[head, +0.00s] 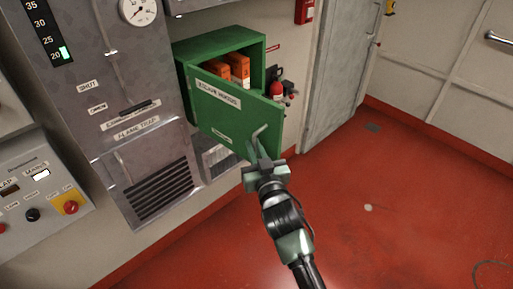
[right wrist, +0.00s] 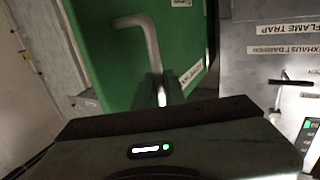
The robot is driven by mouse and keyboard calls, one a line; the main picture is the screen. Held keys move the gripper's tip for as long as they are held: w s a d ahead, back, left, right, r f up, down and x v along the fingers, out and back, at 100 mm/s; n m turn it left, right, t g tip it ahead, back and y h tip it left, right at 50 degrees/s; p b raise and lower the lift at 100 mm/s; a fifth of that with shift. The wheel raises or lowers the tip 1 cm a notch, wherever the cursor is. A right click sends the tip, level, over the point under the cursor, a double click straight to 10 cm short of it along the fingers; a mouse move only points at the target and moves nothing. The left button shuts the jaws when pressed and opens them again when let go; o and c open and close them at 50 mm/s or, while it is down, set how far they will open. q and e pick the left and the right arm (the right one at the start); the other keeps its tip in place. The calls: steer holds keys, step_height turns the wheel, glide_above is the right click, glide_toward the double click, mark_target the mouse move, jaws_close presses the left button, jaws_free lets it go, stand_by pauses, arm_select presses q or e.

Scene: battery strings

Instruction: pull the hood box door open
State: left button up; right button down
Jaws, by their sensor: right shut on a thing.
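The green hood box (head: 258,52) is mounted on the wall, with orange packs (head: 238,68) inside it. Its green door (head: 228,110), labelled as escape hoods, stands partly open, swung out toward me. The door also fills much of the right wrist view (right wrist: 106,55). My right gripper (head: 259,150) is at the door's lower right part, shut on the bent metal handle (right wrist: 146,40). My left gripper is in neither view.
A grey cabinet (head: 95,75) with a gauge and vents stands left of the box. A control panel (head: 35,190) with knobs is at the lower left. The red floor (head: 400,200) is clear.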

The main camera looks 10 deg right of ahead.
steer(key=shift+a+r, duration=0.2)
steer(key=c, duration=1.5)
jaws_free()
steer(key=shift+w+a+f, duration=0.1)
steer(key=shift+f, duration=0.05)
steer(key=s+b, duration=0.2)
steer(key=s, duration=0.5)
steer(key=shift+s+d, duration=0.3)
steer(key=shift+s, duration=0.1)
